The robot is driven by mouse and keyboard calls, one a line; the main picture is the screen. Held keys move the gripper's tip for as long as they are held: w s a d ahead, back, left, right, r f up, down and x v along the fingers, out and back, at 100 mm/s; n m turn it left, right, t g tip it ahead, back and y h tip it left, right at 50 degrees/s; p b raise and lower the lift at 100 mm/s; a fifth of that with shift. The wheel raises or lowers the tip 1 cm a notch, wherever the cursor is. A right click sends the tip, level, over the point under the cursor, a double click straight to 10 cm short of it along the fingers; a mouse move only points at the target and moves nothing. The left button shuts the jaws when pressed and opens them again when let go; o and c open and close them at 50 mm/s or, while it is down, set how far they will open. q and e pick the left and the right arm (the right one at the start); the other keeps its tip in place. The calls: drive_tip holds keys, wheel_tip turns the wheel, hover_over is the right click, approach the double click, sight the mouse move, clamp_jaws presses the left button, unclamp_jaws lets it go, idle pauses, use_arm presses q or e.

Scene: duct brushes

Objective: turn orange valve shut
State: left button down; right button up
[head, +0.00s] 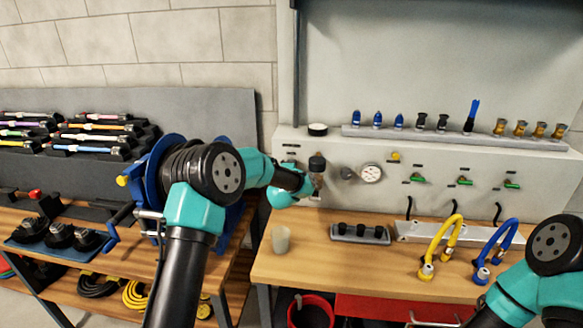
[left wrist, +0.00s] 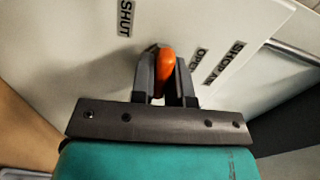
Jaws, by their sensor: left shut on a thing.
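The orange valve handle (left wrist: 166,66) stands out from the pale wall panel in the left wrist view. My left gripper (left wrist: 165,82) is shut on it, one dark finger on each side. An OPEN label (left wrist: 199,64) is just right of the handle, and a SHUT label (left wrist: 125,18) is farther off to the left. A SHOP AIR label (left wrist: 224,63) is beyond the OPEN label. In the head view my left arm reaches to the panel and hides the orange handle. Only part of my right arm shows at the lower right; its gripper is out of view.
The panel (head: 450,160) also carries a round gauge (head: 371,173), a black-topped fitting (head: 317,163) and several green valve handles (head: 465,181). On the bench (head: 300,252) are a cup (head: 281,240), a yellow hose (head: 437,240) and a blue hose (head: 497,246). The front middle is clear.

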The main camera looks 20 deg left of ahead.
use_arm(q)
drive_tip(key=shift+m, duration=0.5)
drive_tip(key=c, duration=1.1)
unclamp_jaws()
drive_tip(key=shift+c, duration=0.2)
drive_tip(key=shift+s, duration=0.1)
drive_tip(key=s+d, duration=0.2)
drive_tip(key=s, duration=1.5)
drive_tip(key=shift+s, duration=0.1)
